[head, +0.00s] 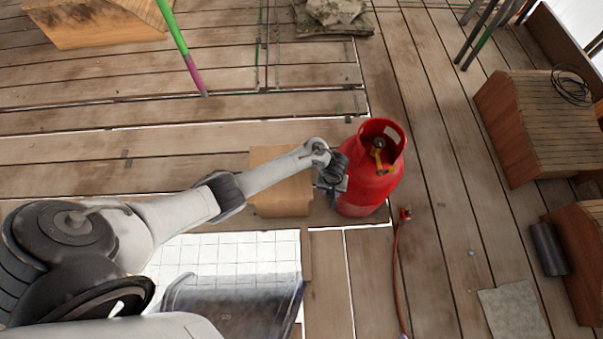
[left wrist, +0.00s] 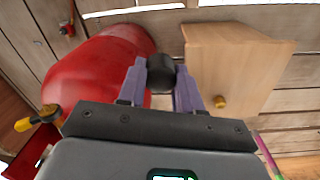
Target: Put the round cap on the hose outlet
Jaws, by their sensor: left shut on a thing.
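My left gripper (head: 336,182) is beside the left flank of a red gas bottle (head: 365,190). In the left wrist view, its two purple-grey fingers (left wrist: 160,82) are shut on a dark, round piece, which looks like the round cap (left wrist: 161,70). The bottle has a yellow-handled brass valve (head: 380,160) inside its collar; the yellow handle also shows in the left wrist view (left wrist: 38,117). An orange-red hose (head: 396,260) lies on the deck with a red end fitting (head: 406,214). I cannot tell which part is the outlet. My right gripper is not in view.
A wooden box (head: 282,190) stands left of the bottle, partly behind my arm; the left wrist view shows a brass knob (left wrist: 220,101) at it. Larger wooden blocks (head: 530,125) stand at right. A dark cylinder (head: 549,249) lies nearby. Planks right of the bottle are mostly clear.

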